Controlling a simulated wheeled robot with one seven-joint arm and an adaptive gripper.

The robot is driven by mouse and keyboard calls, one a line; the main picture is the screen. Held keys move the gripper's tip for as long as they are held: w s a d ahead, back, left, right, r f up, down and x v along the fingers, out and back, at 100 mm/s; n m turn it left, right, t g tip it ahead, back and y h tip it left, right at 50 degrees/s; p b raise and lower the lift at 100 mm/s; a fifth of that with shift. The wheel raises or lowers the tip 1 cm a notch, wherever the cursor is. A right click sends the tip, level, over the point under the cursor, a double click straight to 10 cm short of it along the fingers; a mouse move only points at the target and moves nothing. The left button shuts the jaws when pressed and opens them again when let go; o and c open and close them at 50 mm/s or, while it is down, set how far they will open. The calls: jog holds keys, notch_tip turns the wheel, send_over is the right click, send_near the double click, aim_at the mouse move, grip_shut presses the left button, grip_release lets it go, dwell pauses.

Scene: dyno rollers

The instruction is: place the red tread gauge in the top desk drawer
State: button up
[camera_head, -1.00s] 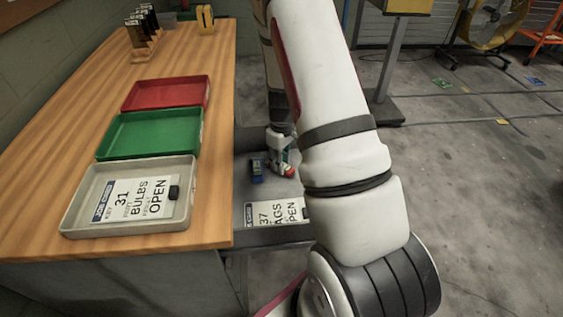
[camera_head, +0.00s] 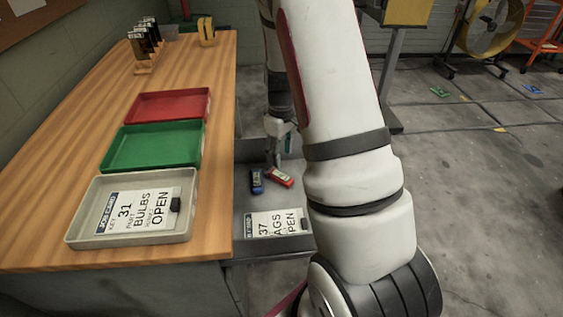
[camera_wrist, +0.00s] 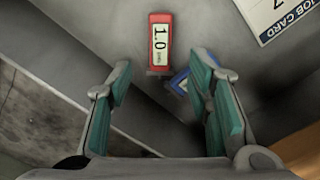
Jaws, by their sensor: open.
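The red tread gauge (camera_head: 280,177) lies on the floor of the open top desk drawer (camera_head: 270,211), with its display reading 1.0 in the wrist view (camera_wrist: 160,42). My gripper (camera_head: 285,148) is just behind and above the gauge in the head view, apart from it. In the wrist view my gripper (camera_wrist: 165,100) is open, its teal pads spread wide with nothing between them, and the gauge lies beyond the fingertips.
A blue gauge (camera_head: 256,181) lies in the drawer just left of the red one; the wrist view shows it partly behind a finger (camera_wrist: 180,82). A job card (camera_head: 275,223) lies at the drawer's near end. Red, green and grey trays (camera_head: 75,238) stand on the desk (camera_head: 60,168).

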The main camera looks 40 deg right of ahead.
jog(key=s+a+r+m+y, duration=0.1)
jog(key=s+a+r, duration=0.4)
jog(key=a+r, duration=0.45)
jog(key=s+a+r, duration=0.5)
jog(key=a+r, duration=0.1)
jog(key=r, duration=0.6)
jog(key=s+a+r, duration=0.2)
jog(key=s+a, duration=0.1)
jog(key=s, duration=0.6)
jog(key=s+a+r+m+t+h, duration=0.1)
jog(key=s+a, duration=0.2)
jog(key=s, duration=0.6)
jog(key=shift+s+r, duration=0.4)
jog(key=shift+a+r+p, duration=0.1)
jog(key=shift+r+p, duration=0.05)
jog(key=shift+p, duration=0.15)
